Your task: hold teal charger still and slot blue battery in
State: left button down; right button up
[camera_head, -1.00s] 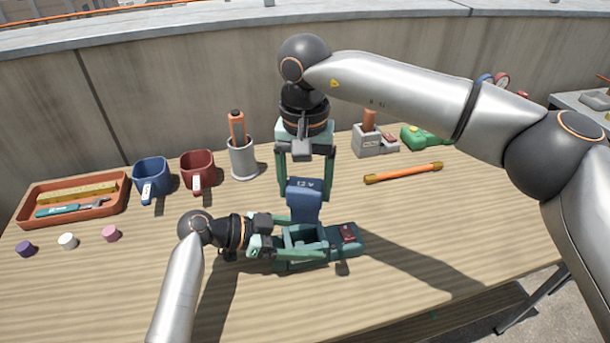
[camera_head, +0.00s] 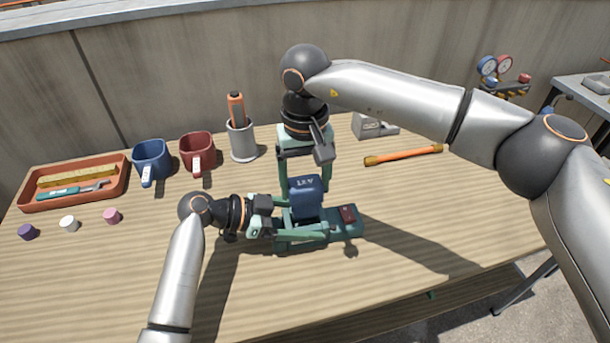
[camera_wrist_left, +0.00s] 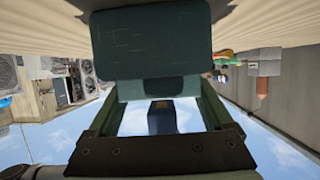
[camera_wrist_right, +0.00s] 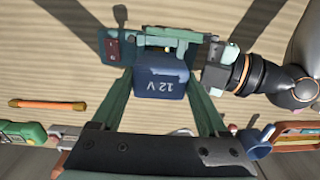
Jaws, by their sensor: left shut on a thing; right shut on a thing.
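The teal charger (camera_head: 348,228) lies on the table, a red patch on its right end. My left gripper (camera_head: 282,226) is shut on its left part; the charger fills the top of the left wrist view (camera_wrist_left: 155,40). The blue battery (camera_head: 306,198) is upright over the charger's bay, its lower end at the opening; I cannot tell how deep it sits. My right gripper (camera_head: 304,182) is shut on the battery from above.
An orange bar (camera_head: 403,154) lies to the right. A grey holder (camera_head: 372,126) stands behind, partly hidden by my right arm. Blue mug (camera_head: 151,160), red mug (camera_head: 197,150), grey cup (camera_head: 242,143) and terracotta tray (camera_head: 75,184) stand left. The front table is clear.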

aim_at(305, 202)
jog(key=shift+f, duration=0.4)
jog(key=shift+f, duration=0.35)
jog(key=shift+f, duration=0.95)
dwell(0.7)
jog(key=shift+f, duration=0.3)
jog(key=shift+f, duration=0.15)
dwell(0.3)
jog(key=shift+f, duration=0.4)
jog(key=o, duration=1.6)
jog(key=shift+c, duration=0.2)
